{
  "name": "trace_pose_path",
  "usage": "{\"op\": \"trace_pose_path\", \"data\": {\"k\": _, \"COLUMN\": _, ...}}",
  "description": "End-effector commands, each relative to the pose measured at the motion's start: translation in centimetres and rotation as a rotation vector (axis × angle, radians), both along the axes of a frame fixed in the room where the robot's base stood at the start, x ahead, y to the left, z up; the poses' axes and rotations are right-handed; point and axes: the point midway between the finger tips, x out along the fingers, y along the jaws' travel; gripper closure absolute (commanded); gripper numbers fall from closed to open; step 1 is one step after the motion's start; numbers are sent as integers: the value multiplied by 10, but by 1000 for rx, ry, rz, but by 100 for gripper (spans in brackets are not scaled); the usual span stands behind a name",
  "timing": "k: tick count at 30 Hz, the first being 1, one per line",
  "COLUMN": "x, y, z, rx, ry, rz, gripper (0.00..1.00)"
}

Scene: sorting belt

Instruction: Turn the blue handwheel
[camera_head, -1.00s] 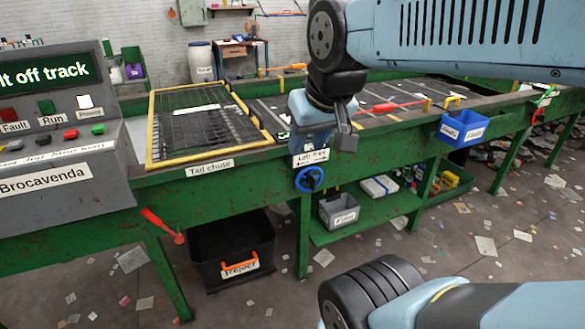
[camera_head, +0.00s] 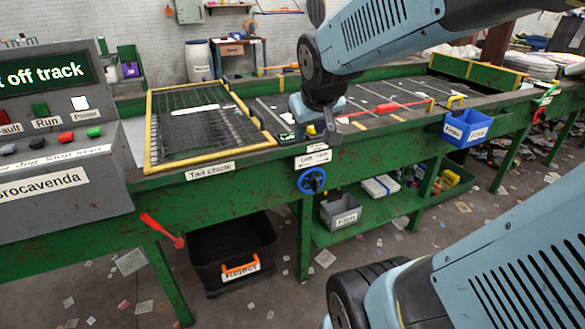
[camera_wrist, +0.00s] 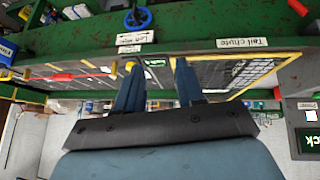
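The blue handwheel (camera_head: 312,180) is on the front of the green belt frame, below the "Left" label plate (camera_head: 313,159). It also shows in the wrist view (camera_wrist: 138,19), near the top edge and beyond the fingertips. My gripper (camera_wrist: 157,66) has its two blue fingers spread apart with nothing between them. In the head view my gripper (camera_head: 331,127) is above and slightly right of the wheel, apart from it, and partly hidden by my wrist.
A red lever (camera_head: 163,229) sticks out at the left. A blue bin (camera_head: 466,129) hangs on the frame at the right. A black reject bin (camera_head: 232,250) and a grey bin (camera_head: 341,211) are below. The console (camera_head: 60,170) stands at the far left.

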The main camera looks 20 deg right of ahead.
Motion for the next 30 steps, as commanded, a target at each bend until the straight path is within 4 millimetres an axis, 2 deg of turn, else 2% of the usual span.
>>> {"op": "trace_pose_path", "data": {"k": 1, "x": 14, "y": -9, "z": -9, "rx": -19, "ry": -4, "rz": 1, "gripper": 62}}
{"op": "trace_pose_path", "data": {"k": 6, "x": 59, "y": -38, "z": -36, "rx": -86, "ry": -51, "rz": 30, "gripper": 62}}
{"op": "trace_pose_path", "data": {"k": 15, "x": 121, "y": -82, "z": -94, "rx": -158, "ry": -134, "rz": 117, "gripper": 62}}
{"op": "trace_pose_path", "data": {"k": 24, "x": 159, "y": -119, "z": -163, "rx": -176, "ry": -232, "rz": 206, "gripper": 62}}
{"op": "trace_pose_path", "data": {"k": 30, "x": 171, "y": -135, "z": -211, "rx": -151, "ry": -313, "rz": 264, "gripper": 62}}
